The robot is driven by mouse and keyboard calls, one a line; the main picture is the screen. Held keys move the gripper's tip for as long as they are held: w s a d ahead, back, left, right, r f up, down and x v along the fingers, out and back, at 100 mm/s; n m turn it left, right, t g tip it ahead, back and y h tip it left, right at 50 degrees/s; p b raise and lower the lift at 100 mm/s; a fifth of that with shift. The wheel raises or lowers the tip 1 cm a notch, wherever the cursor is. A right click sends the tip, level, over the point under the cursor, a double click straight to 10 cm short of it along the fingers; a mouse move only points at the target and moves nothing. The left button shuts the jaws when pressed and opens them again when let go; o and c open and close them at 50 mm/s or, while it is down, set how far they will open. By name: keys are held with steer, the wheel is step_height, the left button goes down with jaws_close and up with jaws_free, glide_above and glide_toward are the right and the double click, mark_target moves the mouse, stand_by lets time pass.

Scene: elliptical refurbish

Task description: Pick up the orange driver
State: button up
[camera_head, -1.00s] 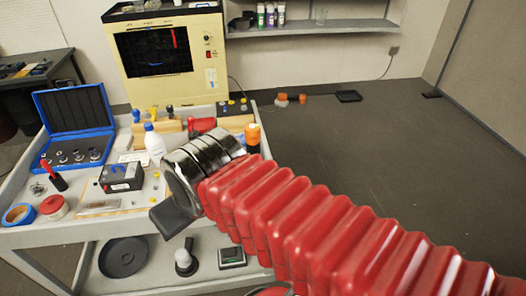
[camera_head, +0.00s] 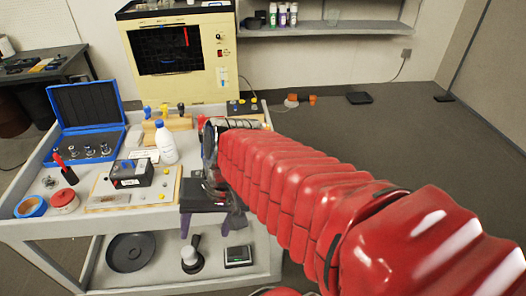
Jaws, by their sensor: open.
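My gripper (camera_head: 206,222) hangs over the front right part of the cart (camera_head: 60,226), its fingers pointing down and apart. Nothing shows between them. My red arm covers the right part of the cart top. No orange driver can be made out on the cart now; an orange-topped item seen there earlier is hidden behind my arm. A wooden rack (camera_head: 178,122) at the back of the cart holds several tools with yellow, blue and black handles. A small orange item (camera_head: 293,100) lies on the floor behind the cart; I cannot tell what it is.
A white bottle (camera_head: 165,143), a black box (camera_head: 132,173) and an open blue socket case (camera_head: 88,125) stand left of my gripper. A cream machine (camera_head: 180,55) stands behind. The lower shelf holds a dark round plate (camera_head: 130,252).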

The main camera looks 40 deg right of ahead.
steer(key=w+d+f+m+t+y, duration=0.2)
steer(key=w+d+m+t+y, duration=0.1)
steer(key=d+m, duration=0.4)
steer(key=w+d+f+m+t+y, duration=0.2)
steer(key=w+d+m+t+y, duration=0.15)
steer(key=d+m, duration=0.4)
steer(key=s+d+f+m+t+h, duration=0.1)
steer(key=d+m+t+h, duration=0.5)
steer(key=d+m, duration=0.7)
steer(key=s+d+t, duration=0.1)
steer(key=d+t, duration=0.1)
steer(key=d, duration=0.1)
steer(key=shift+s+d+f+m, duration=0.2)
steer(key=shift+d+f+m, duration=0.15)
steer(key=shift+d, duration=0.05)
steer(key=shift+y, duration=0.25)
steer(key=shift+x, duration=4.35)
steer(key=shift+w+f, duration=0.1)
